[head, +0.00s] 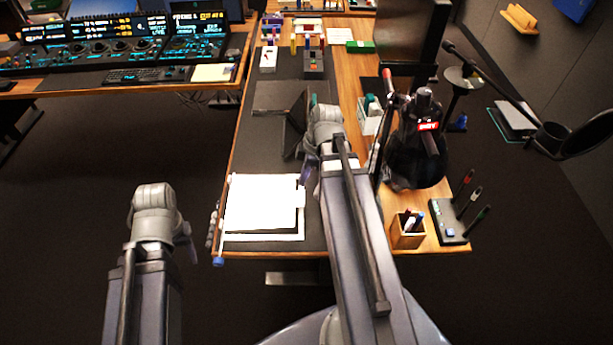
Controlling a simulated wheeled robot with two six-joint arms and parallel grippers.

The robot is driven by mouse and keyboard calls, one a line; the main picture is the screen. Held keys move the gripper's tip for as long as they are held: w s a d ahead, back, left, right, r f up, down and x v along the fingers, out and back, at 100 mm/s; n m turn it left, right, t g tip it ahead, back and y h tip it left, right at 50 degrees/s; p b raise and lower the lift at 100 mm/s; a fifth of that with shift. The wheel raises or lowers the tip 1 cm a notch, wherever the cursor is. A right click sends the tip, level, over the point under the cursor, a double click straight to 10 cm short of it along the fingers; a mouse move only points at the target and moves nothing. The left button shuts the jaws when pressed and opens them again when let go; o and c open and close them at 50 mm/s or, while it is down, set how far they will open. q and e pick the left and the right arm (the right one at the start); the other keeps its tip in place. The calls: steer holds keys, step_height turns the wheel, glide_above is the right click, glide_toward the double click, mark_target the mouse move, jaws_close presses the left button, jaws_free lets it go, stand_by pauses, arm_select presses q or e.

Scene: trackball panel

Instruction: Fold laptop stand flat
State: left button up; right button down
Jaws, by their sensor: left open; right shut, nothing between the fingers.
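The laptop stand (293,130) looks like a dark, angular piece with a raised, tilted panel on the desk's dark mat, left of my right wrist. Part of it is hidden behind my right arm, and its exact fold angle is hard to tell. My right gripper (308,168) is shut and empty, pointing down just in front of the stand. I cannot tell whether it touches the stand. My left gripper (191,251) is open and empty, off the desk's left side, well away from the stand.
A white pad (262,204) lies at the desk's near left. A pen cup (407,231) and a small panel with upright pens (449,233) stand near right. A dark headset-like item (416,160) stands right of my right arm. A control console (120,45) is far left.

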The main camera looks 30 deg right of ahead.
mark_target(300, 198)
steer(key=b+x, duration=0.1)
steer(key=x, duration=0.1)
steer(key=b+x, duration=0.2)
steer(key=d+b+x, duration=0.1)
steer(key=b+x, duration=0.1)
steer(key=shift+s+a+f, duration=0.1)
steer(key=shift+s+f, duration=0.1)
steer(key=shift+f, duration=0.1)
steer(key=shift+f+b, duration=0.4)
steer(key=shift+b, duration=0.2)
steer(key=shift+f, duration=0.1)
steer(key=f+b, duration=0.3)
steer(key=shift+s+d+f, duration=0.1)
steer(key=shift+s+d, duration=0.1)
steer(key=shift+d, duration=0.1)
steer(key=shift+s, duration=0.25)
steer(key=shift+s, duration=0.1)
